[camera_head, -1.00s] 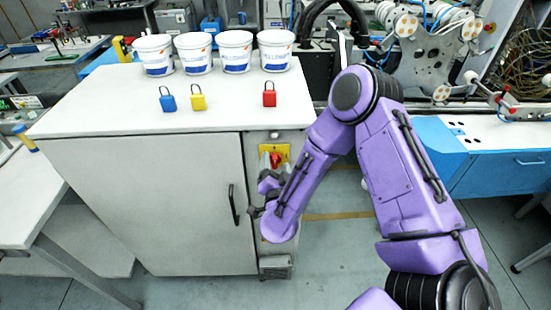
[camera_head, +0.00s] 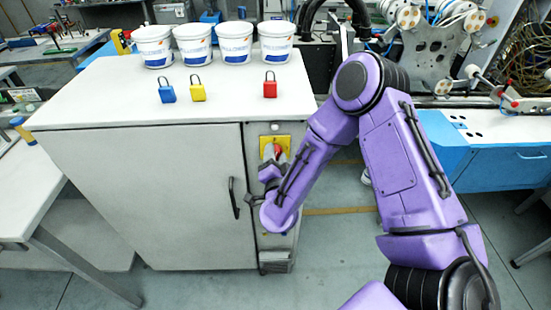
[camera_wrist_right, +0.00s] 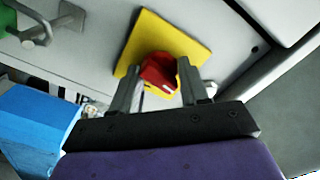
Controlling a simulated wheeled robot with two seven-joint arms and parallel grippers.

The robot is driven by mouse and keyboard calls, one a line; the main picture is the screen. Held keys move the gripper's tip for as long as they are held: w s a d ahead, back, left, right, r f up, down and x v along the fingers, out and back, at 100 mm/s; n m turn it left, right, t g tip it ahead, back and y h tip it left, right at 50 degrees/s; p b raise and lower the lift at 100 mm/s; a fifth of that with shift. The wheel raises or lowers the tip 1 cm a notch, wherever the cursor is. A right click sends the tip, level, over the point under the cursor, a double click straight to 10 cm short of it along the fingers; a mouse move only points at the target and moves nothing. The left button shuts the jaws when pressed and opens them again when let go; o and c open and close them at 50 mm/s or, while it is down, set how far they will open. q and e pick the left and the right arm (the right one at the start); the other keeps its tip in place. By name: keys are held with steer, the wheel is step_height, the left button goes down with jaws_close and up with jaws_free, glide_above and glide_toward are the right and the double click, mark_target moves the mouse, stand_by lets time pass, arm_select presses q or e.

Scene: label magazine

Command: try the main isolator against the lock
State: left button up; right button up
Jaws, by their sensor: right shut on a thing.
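The main isolator is a red rotary handle (camera_wrist_right: 158,72) on a yellow plate (camera_wrist_right: 150,38), set in the narrow panel at the right of the cabinet front. In the head view the yellow plate (camera_head: 271,142) shows above my right gripper (camera_head: 270,158), which partly covers the red handle. In the right wrist view my gripper (camera_wrist_right: 164,80) has one finger on each side of the red handle and is shut on it. No lock is clearly seen on the isolator. Blue (camera_head: 167,94), yellow (camera_head: 197,93) and red (camera_head: 270,89) padlocks stand on the cabinet top. My left gripper is not in view.
Several white tubs (camera_head: 235,43) stand along the back of the cabinet top (camera_head: 110,100). A black door handle (camera_head: 233,197) sticks out left of my right gripper. A blue bench (camera_head: 500,160) stands to the right, with open floor between.

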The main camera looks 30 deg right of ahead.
steer(key=o, duration=1)
steer(key=shift+o, duration=0.2)
steer(key=b+v, duration=0.4)
steer(key=v, duration=0.6)
steer(key=shift+s, duration=0.25)
steer(key=shift+a, duration=0.1)
